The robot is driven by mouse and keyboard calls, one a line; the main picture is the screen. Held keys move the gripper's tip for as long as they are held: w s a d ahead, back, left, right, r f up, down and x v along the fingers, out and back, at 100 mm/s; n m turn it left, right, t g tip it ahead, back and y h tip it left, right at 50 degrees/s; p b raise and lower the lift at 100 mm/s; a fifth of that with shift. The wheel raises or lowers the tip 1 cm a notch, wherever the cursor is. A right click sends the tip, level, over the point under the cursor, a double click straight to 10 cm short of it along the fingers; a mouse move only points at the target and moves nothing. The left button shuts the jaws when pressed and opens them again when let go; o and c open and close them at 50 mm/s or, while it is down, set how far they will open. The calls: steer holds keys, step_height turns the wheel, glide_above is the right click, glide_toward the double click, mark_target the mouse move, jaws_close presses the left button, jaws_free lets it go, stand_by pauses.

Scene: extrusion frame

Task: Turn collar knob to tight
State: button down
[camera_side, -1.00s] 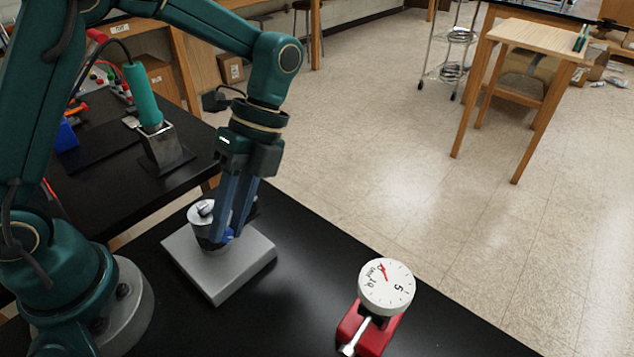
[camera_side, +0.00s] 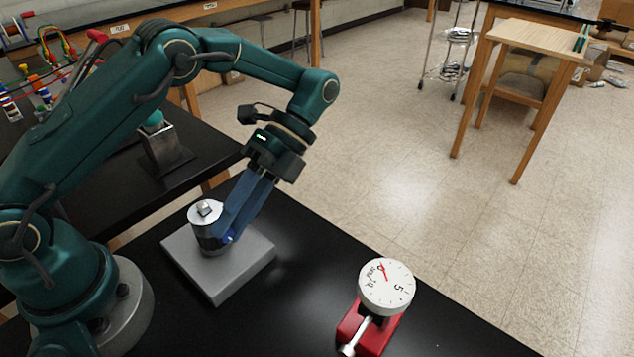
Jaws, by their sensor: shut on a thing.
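A grey metal collar (camera_side: 204,222), an upright cylinder with a bright top, stands on a flat grey base plate (camera_side: 212,282) on the black bench. A small blue collar knob (camera_side: 228,240) sits low on its right side, mostly hidden by my fingers. My gripper (camera_side: 229,228) reaches down from the upper right, tilted, with its long blue fingers shut on the knob. Whether a mark on the knob shows its setting is too small to tell.
A white dial gauge (camera_side: 386,287) on a red stand (camera_side: 372,334) is at the bench's front right. A metal holder (camera_side: 165,150) stands on the second black bench behind. The bench between the base plate and the gauge is clear.

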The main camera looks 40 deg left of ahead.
steer(key=c, duration=0.7)
jaws_free()
